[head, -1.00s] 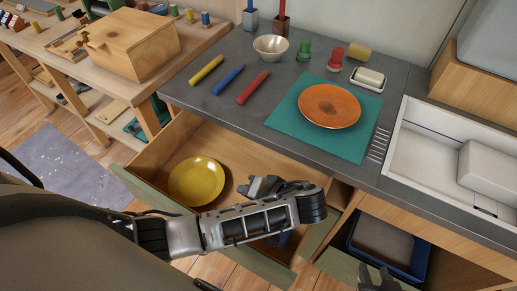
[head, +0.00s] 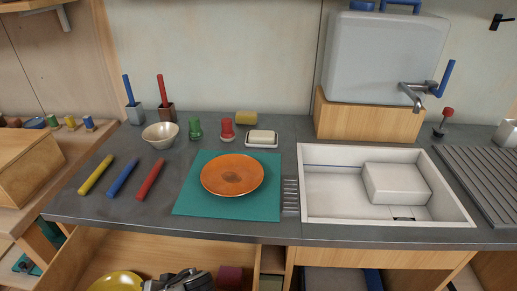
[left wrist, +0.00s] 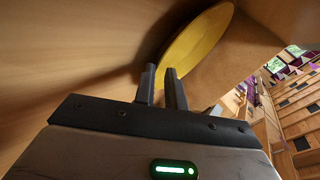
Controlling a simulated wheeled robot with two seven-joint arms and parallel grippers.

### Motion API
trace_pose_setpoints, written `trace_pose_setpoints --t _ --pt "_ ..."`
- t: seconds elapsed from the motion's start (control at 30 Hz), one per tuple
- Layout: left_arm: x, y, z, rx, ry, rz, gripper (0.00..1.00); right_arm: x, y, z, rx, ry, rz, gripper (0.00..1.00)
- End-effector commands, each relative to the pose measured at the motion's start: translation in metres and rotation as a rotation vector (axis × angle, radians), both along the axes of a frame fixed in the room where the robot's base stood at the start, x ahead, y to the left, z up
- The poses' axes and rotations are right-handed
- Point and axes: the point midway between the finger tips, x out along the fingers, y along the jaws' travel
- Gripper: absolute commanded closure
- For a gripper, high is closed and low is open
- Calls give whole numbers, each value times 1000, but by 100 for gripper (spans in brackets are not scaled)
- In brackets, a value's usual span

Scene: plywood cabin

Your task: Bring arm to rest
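My left gripper (head: 152,284) is low in the open drawer (head: 150,252), at the bottom edge of the head view. In the left wrist view its two fingers (left wrist: 162,80) stand a small gap apart. A yellow plate (head: 112,282) lies in the drawer just left of the gripper. The plate also shows beyond the fingertips in the left wrist view (left wrist: 200,42); whether they touch its rim is hard to tell. My right gripper is not clearly in view.
The grey counter (head: 330,236) above the drawer carries an orange plate (head: 232,175) on a green mat (head: 190,205), a bowl (head: 160,135) and a sink (head: 318,205). A dark red block (head: 230,279) is in the drawer. A wooden box (head: 25,170) stands at left.

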Motion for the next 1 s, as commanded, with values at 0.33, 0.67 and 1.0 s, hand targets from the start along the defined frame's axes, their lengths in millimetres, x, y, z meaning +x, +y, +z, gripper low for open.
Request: trace_pose_setpoints --t 0.33,0.67,1.0 --pt "2 9 20 -1 -1 -1 88 -3 -3 2 -10 6 0 68" --pt "2 9 23 1 0 0 88 -3 -5 -1 -13 9 -2 68" --pt "3 14 42 2 -1 3 88 -1 -10 19 -2 -13 -27 68"
